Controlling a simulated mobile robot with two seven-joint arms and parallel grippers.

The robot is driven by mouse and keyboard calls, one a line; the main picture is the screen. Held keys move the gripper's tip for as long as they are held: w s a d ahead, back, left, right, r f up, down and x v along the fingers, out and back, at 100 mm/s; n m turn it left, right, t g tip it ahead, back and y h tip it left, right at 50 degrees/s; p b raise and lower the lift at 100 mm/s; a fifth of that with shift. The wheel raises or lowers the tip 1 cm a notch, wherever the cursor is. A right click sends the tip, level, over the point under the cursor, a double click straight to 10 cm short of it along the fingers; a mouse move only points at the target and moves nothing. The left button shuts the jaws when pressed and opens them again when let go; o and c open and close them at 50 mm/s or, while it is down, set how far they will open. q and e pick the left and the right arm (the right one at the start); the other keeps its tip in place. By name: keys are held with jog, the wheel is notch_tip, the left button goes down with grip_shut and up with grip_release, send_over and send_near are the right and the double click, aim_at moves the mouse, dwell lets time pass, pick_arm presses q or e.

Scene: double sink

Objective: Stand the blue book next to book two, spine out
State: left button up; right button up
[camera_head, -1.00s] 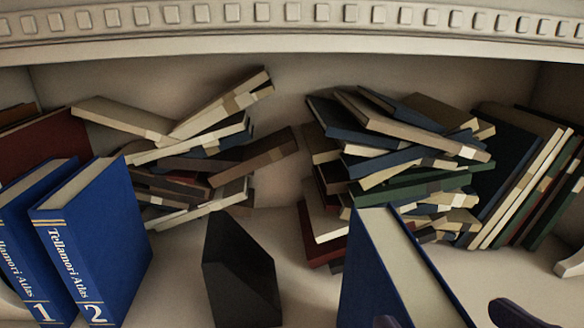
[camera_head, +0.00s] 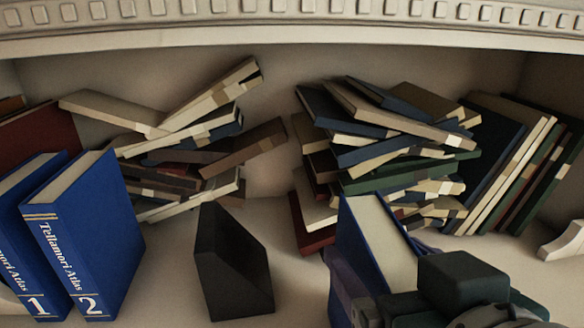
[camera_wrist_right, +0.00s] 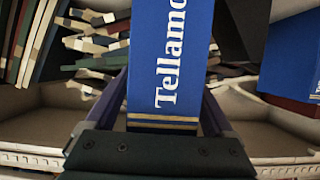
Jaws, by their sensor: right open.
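The blue book (camera_head: 385,245) stands upright on the shelf, right of the black bookend, its pale page edge upward. Book two (camera_head: 85,235), blue with a "2" on its spine, stands at the left beside book one (camera_head: 35,250), spines facing me. My right gripper (camera_head: 385,270) is open, its purple fingers on either side of the blue book. In the right wrist view the blue book's lettered spine (camera_wrist_right: 170,60) lies between the open fingers of that gripper (camera_wrist_right: 163,100). I cannot tell whether they touch it. The book's lower front is partly hidden by my gripper. My left gripper is not in view.
A black bookend (camera_head: 232,265) stands between book two and the blue book. Messy book piles (camera_head: 190,150) and (camera_head: 385,150) lie behind. Leaning books (camera_head: 515,165) fill the right back. Bare shelf shows between book two and the bookend (camera_wrist_right: 250,25).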

jog(key=shift+c, duration=0.3)
grip_shut()
dwell(0.3)
jog(key=shift+r, duration=0.1)
